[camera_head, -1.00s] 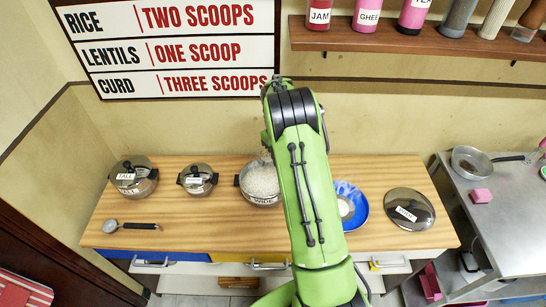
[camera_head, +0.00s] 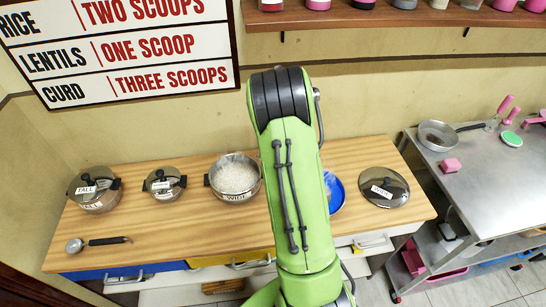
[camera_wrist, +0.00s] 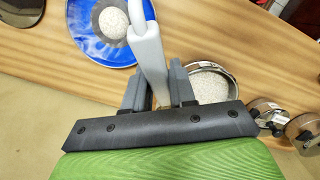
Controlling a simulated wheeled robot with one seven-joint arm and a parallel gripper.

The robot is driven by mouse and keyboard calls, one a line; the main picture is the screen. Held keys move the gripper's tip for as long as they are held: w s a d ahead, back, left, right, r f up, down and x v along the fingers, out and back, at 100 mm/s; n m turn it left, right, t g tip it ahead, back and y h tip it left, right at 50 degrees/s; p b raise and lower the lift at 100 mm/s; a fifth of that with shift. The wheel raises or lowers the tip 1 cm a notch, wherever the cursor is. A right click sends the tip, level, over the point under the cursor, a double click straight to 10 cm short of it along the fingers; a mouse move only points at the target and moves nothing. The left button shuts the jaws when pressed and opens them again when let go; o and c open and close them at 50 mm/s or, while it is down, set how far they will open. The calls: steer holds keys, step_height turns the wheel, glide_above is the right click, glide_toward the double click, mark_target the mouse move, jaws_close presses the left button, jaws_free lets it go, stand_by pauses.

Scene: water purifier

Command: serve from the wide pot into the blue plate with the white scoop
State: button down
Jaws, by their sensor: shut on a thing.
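The wide pot (camera_head: 241,196), full of white rice, stands open on the wooden counter; it also shows in the wrist view (camera_wrist: 234,88). The blue plate (camera_head: 336,193) is right of it, mostly hidden by my arm in the head view. In the wrist view the blue plate (camera_wrist: 84,38) has a round patch of white rice (camera_wrist: 113,22) on it. My gripper (camera_wrist: 158,88) is shut on the handle of the white scoop (camera_wrist: 149,58). The scoop reaches up past the plate's edge; its bowl is cut off by the frame. The head view hides my gripper behind my arm.
A loose lid (camera_head: 384,187) lies right of the plate. The tall pot (camera_head: 95,190) and a small lidded pot (camera_head: 164,183) stand left of the wide pot. A metal ladle (camera_head: 97,243) lies at the front left. A metal side table (camera_head: 480,180) stands at right.

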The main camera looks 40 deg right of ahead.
steer(key=s+d+t+b, duration=0.1)
steer(key=s+d+b, duration=0.1)
steer(key=s+d, duration=0.45)
steer(key=s+d+b, duration=0.2)
steer(key=s+d, duration=0.2)
steer(key=s, duration=0.6)
step_height(320, 180, down, 5)
steer(key=w+g+b, duration=0.1)
steer(key=w+g, duration=0.1)
steer(key=w+r+g+p, duration=0.2)
steer(key=w+g+p, duration=0.45)
steer(key=p, duration=0.35)
steer(key=s+r+t+b, duration=0.2)
steer(key=s+t, duration=0.6)
steer(key=shift+d+r+b, duration=0.15)
steer(key=shift+d+b, duration=0.05)
steer(key=shift+b, duration=0.15)
stand_by(0.4)
